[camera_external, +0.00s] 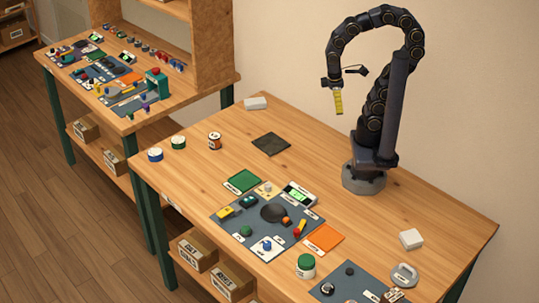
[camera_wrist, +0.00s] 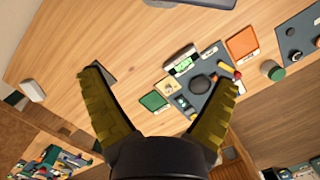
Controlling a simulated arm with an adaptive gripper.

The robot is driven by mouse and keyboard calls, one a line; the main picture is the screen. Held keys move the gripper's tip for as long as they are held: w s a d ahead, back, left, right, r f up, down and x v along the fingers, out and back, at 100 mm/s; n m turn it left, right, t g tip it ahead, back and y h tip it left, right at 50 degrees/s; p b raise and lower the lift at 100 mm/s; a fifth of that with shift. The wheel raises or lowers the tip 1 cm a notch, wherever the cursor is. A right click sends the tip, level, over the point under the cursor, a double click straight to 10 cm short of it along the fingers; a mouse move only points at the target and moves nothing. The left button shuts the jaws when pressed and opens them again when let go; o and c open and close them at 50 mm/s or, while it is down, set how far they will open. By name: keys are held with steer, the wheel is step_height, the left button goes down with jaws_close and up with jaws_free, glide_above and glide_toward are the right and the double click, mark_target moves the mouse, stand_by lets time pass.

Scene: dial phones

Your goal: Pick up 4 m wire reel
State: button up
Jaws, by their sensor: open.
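Two small round reel-like things, one blue and white (camera_external: 155,155) and one green and white (camera_external: 178,142), stand near the left edge of the near table in the external view. A brown and white jar-like item (camera_external: 215,141) stands just right of them. I cannot read a label that tells which is the 4 m wire reel. My gripper (camera_external: 338,103) hangs high above the back of the table, well apart from them. In the wrist view my gripper (camera_wrist: 158,80) has its yellow fingers spread wide with nothing between them. I cannot make out the reels there.
A dark pad (camera_external: 271,144) lies right of the reels. Green (camera_external: 242,181) and orange (camera_external: 324,238) pads flank a cluttered grey mat (camera_external: 230,228). A green-lidded jar (camera_external: 306,265) and white blocks (camera_external: 411,239) stand around. A second cluttered table (camera_external: 135,118) is behind left.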

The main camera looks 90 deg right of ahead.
steer(key=w+d+n, duration=0.3)
steer(key=w, duration=1.1)
steer(key=n+t, duration=0.2)
steer(key=n, duration=0.8)
glide_above(215, 143)
steer(key=d, duration=0.3)
step_height(215, 143, down, 22)
steer(key=shift+a, duration=0.15)
steer(key=shift+f, duration=0.65)
steer(key=f, duration=0.7)
steer(key=shift+w+a, duration=0.2)
steer(key=c, duration=1.2)
